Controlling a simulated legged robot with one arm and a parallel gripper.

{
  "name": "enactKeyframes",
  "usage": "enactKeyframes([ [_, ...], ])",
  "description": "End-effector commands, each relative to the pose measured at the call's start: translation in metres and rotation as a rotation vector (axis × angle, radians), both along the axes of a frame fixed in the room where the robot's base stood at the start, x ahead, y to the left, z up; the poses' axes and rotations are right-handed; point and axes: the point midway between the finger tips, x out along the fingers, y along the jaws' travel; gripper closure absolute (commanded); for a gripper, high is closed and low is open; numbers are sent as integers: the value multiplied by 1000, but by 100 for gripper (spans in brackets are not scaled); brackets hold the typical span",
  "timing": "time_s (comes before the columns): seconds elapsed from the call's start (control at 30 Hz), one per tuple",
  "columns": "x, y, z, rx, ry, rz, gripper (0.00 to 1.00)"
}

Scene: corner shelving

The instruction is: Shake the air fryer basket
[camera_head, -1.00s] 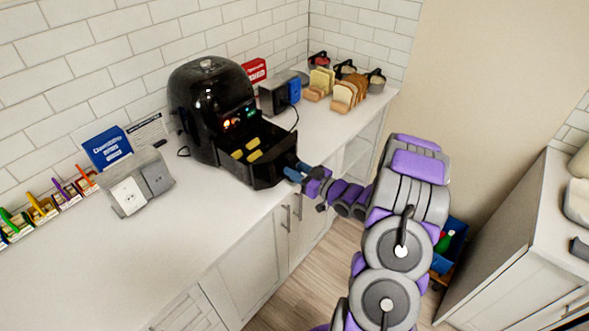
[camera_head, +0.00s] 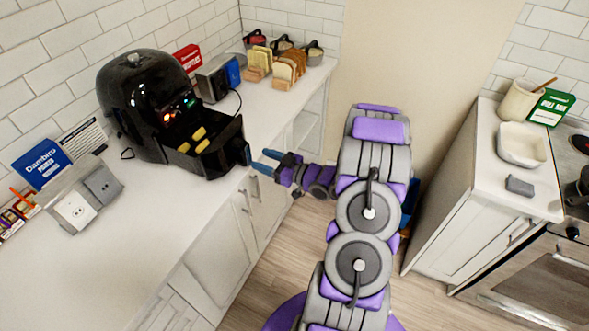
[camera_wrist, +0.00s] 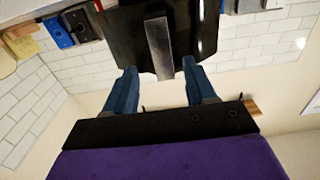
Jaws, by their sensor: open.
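The black air fryer (camera_head: 146,105) stands on the left counter against the tiled wall. Its basket (camera_head: 206,148) is pulled out at the front, with several yellow pieces inside. The basket handle (camera_head: 247,153) sticks out toward my gripper. My gripper (camera_head: 262,162) is open, its blue fingers just off the handle's end. In the wrist view the basket's dark front and grey handle (camera_wrist: 159,47) show ahead, and my open gripper (camera_wrist: 155,80) has one blue finger on each side of the handle's line. Nothing is between the fingertips.
A grey toaster (camera_head: 213,78), bread slices (camera_head: 285,72) and several lidded pots stand farther along the counter. An outlet box (camera_head: 85,200) and a blue sign (camera_head: 45,163) are nearer. A second counter (camera_head: 480,170) with a stove is at right; wooden floor lies between.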

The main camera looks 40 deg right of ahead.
Motion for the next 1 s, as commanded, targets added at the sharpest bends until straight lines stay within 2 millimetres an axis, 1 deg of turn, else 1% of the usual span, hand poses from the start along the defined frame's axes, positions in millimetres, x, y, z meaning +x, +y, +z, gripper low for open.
enactKeyframes([
  [0.03,-9,-5,1,1,0,-4,45],
  [0.3,-51,-20,0,0,3,-5,45],
  [0.5,-78,-30,0,1,0,-4,45],
  [0.7,-93,-35,-1,2,1,-2,45],
  [1.0,-97,-36,-1,2,2,-1,45],
])
